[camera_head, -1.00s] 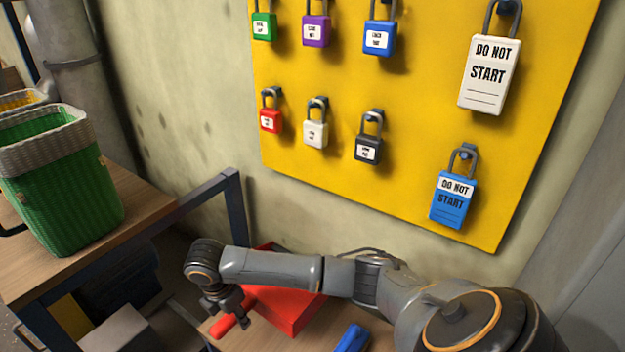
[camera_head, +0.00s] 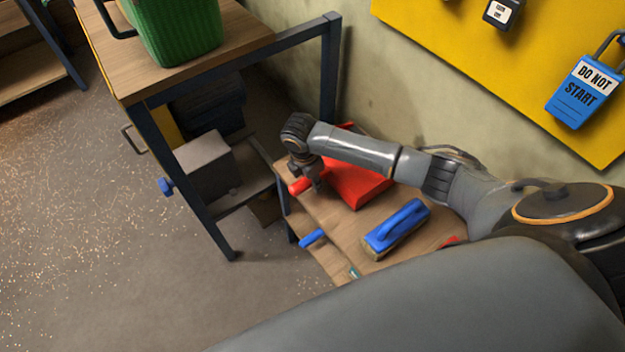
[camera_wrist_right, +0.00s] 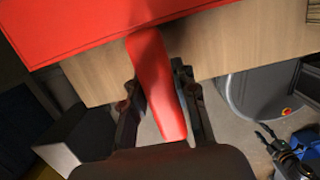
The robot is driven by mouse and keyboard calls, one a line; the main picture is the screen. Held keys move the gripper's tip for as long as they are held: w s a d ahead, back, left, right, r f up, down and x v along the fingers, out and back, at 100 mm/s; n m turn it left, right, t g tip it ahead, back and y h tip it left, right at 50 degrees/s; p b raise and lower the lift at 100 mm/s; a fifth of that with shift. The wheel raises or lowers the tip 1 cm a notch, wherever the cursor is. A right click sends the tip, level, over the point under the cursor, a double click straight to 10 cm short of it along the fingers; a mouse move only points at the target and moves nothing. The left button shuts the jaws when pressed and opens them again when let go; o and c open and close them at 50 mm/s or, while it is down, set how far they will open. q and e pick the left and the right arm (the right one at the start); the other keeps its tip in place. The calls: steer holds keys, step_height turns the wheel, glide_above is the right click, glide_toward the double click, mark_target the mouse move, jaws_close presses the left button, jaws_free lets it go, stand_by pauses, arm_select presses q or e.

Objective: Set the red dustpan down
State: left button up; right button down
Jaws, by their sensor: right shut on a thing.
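The red dustpan (camera_head: 358,184) is at the wooden table (camera_head: 345,232), with its flat pan over the tabletop by the wall. I cannot tell whether the pan rests on the wood or hovers just above it. My right gripper (camera_head: 314,186) is shut on its red handle. In the right wrist view the handle (camera_wrist_right: 158,85) runs between the two fingers of my right gripper (camera_wrist_right: 160,92), and the pan (camera_wrist_right: 80,20) spans the top left over the wood. My right arm hides part of the pan in the head view.
A blue-handled brush (camera_head: 396,226) lies on the table beside the dustpan. Another blue handle (camera_head: 312,238) sticks out at the table's left edge. A taller bench (camera_head: 190,50) with a green basket (camera_head: 178,28) stands at the left. A yellow lock board (camera_head: 500,50) hangs on the wall.

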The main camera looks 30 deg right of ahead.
steer(key=shift+f, duration=0.15)
steer(key=c, duration=1)
jaws_free()
steer(key=shift+c, duration=0.2)
steer(key=r, duration=0.4)
steer(key=a+r, duration=0.1)
steer(key=r, duration=0.3)
steer(key=r+p, duration=0.1)
steer(key=r, duration=0.3)
steer(key=shift+s+a, duration=0.1)
steer(key=shift+a, duration=0.3)
steer(key=shift+f, duration=0.1)
